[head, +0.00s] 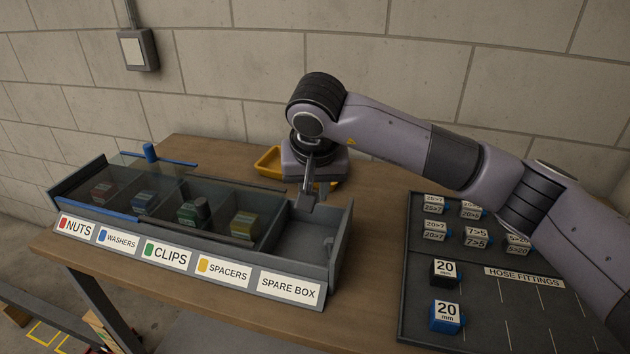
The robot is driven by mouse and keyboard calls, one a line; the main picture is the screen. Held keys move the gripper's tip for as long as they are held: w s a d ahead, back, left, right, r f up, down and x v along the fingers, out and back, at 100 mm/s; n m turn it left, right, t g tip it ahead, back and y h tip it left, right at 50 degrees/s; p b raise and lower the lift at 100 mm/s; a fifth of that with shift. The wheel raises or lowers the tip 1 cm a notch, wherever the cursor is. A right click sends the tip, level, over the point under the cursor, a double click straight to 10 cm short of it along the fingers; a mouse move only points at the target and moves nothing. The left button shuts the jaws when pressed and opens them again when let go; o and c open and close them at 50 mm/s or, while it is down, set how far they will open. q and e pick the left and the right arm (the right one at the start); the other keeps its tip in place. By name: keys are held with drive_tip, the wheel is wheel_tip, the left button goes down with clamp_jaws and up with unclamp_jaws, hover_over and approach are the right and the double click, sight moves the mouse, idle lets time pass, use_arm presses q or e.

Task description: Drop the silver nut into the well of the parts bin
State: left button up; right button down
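The grey parts bin (190,268) stands on the wooden table, with a row of compartments labelled NUTS, WASHERS, CLIPS, SPACERS and SPARE BOX. My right gripper (307,202) points down over the right end of the bin, at the open spare box compartment (292,235). Its fingers are seen nearly edge-on, so I cannot tell whether they are open or hold anything. I cannot clearly make out the silver nut. A small grey shape shows at the right inner wall of the spare box, too unclear to name. My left gripper is not in view.
A yellow tray (268,162) sits behind my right gripper. A dark hose-fittings board (420,312) with several labelled blocks lies right.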

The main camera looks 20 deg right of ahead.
wheel_tip(320, 180, down, 3)
drive_tip(key=shift+f+b, duration=0.2)
drive_tip(key=shift+b, duration=0.5)
drive_tip(key=c, duration=0.9)
unclamp_jaws()
drive_tip(key=v, duration=0.7)
drive_tip(key=shift+b, duration=0.45)
drive_tip(key=shift+s, duration=0.15)
